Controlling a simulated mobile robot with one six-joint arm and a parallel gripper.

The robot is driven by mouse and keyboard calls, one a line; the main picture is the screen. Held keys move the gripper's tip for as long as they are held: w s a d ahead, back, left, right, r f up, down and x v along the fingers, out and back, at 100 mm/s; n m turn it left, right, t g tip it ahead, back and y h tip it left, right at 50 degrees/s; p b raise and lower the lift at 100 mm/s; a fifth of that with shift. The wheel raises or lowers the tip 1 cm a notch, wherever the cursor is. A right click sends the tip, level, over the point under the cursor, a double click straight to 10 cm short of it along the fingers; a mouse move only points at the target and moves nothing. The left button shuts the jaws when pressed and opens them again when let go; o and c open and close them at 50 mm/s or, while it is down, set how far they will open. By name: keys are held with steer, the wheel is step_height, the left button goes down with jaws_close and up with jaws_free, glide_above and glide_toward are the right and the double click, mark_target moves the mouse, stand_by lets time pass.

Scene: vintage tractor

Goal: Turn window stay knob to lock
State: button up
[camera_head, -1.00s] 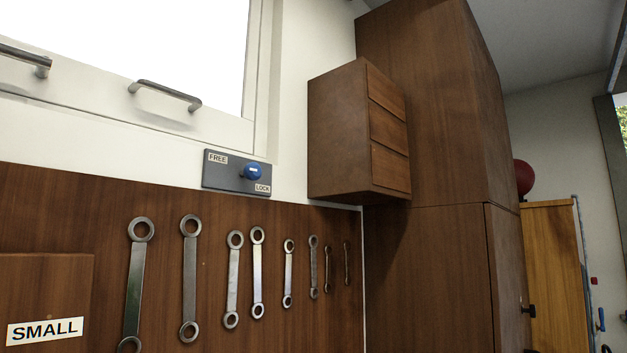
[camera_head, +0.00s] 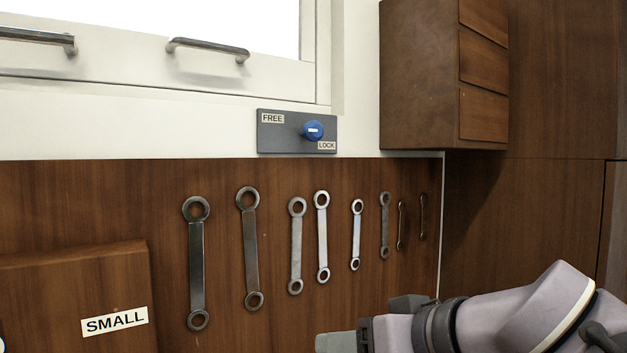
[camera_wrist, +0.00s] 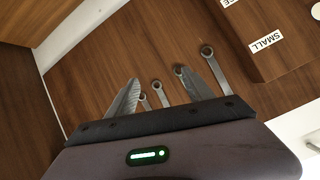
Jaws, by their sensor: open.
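The blue window stay knob (camera_head: 313,131) sits on a dark grey plate (camera_head: 283,139) on the white wall under the window. The plate reads FREE at its upper left and LOCK at its lower right, and the knob is just above the LOCK label. A short white mark on the knob lies about level. My gripper (camera_head: 343,342) is at the bottom of the head view, below the knob and well apart from it. In the wrist view its two fingers (camera_wrist: 166,88) are spread with nothing between them. The knob does not show in the wrist view.
Several wrenches (camera_head: 250,250) hang on the brown wooden panel between my gripper and the plate. A small drawer cabinet (camera_head: 425,85) juts out right of the knob. A window handle (camera_head: 208,48) sticks out above left. A box labelled SMALL (camera_head: 70,285) is lower left.

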steer(key=w+d+r+n+t+y+p, duration=0.1)
steer(key=w+r+n+t+p, duration=0.2)
steer(key=r, duration=0.7)
steer(key=w+d+r+n+y+p, duration=0.1)
steer(key=w+r+p, duration=0.3)
steer(key=r, duration=0.6)
steer(key=n+t+y+p, duration=0.1)
steer(key=n+t+p, duration=0.1)
steer(key=n, duration=0.1)
glide_toward(318, 132)
steer(key=p+x, duration=0.6)
steer(key=x, duration=0.5)
steer(key=shift+w+a+r, duration=0.1)
steer(key=shift+w+a, duration=0.05)
steer(key=shift+w, duration=0.1)
steer(key=shift+s, duration=0.1)
steer(key=shift+c, duration=0.2)
jaws_close()
steer(key=shift+m, duration=0.3)
